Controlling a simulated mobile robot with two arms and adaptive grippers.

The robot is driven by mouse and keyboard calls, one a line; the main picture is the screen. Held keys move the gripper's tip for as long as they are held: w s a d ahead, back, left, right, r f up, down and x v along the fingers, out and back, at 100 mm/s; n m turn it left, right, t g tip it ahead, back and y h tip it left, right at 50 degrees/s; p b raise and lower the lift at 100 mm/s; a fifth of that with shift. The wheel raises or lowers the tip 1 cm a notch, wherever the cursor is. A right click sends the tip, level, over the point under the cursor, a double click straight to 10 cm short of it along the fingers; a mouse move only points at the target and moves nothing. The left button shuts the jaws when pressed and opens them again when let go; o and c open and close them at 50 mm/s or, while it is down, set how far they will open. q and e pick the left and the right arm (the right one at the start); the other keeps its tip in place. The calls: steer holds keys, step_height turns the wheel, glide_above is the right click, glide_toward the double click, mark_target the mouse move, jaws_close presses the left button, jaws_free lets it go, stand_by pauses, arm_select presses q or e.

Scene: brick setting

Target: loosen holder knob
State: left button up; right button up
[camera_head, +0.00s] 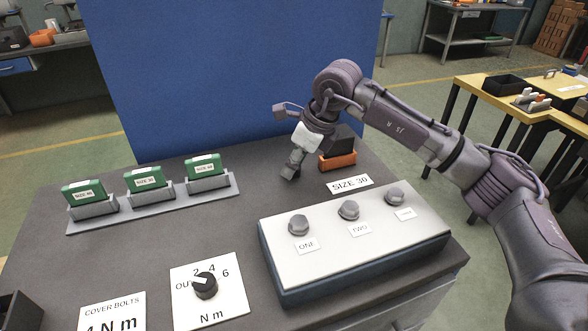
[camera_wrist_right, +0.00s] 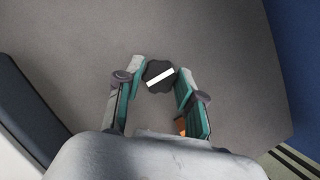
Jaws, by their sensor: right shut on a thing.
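My right gripper (camera_head: 290,172) is low over the grey table, left of an orange holder (camera_head: 338,161) with a dark block on it. In the right wrist view the gripper (camera_wrist_right: 160,74) has its two teal-sided fingers on either side of a dark lobed knob (camera_wrist_right: 158,85) with a white stripe across it. The gripper is shut on this knob. In the head view the knob is hidden by the fingers. My left gripper is not in view.
A SIZE 30 label (camera_head: 350,183) lies in front of the holder. A white-topped box (camera_head: 340,250) with three bolt heads stands nearer. A rack (camera_head: 152,207) with three green cases is at left, a dial (camera_head: 205,286) in front. A blue panel (camera_head: 230,75) rises behind.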

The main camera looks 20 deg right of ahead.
steer(key=n+g+b, duration=0.1)
steer(key=n, duration=0.2)
steer(key=shift+w+n+y, duration=0.1)
steer(key=shift+n+y, duration=0.3)
steer(key=n+g, duration=0.2)
steer(key=n, duration=0.2)
steer(key=shift+w+n, duration=0.1)
steer(key=shift+n, duration=0.2)
steer(key=n+g, duration=0.1)
steer(key=n, duration=0.3)
steer(key=shift+w+r+g, duration=0.1)
steer(key=shift+g, duration=0.3)
steer(key=n+g+h, duration=0.1)
steer(key=n, duration=0.3)
steer(key=shift+n, duration=0.3)
steer(key=o, duration=1.1)
steer(key=shift+o, duration=0.2)
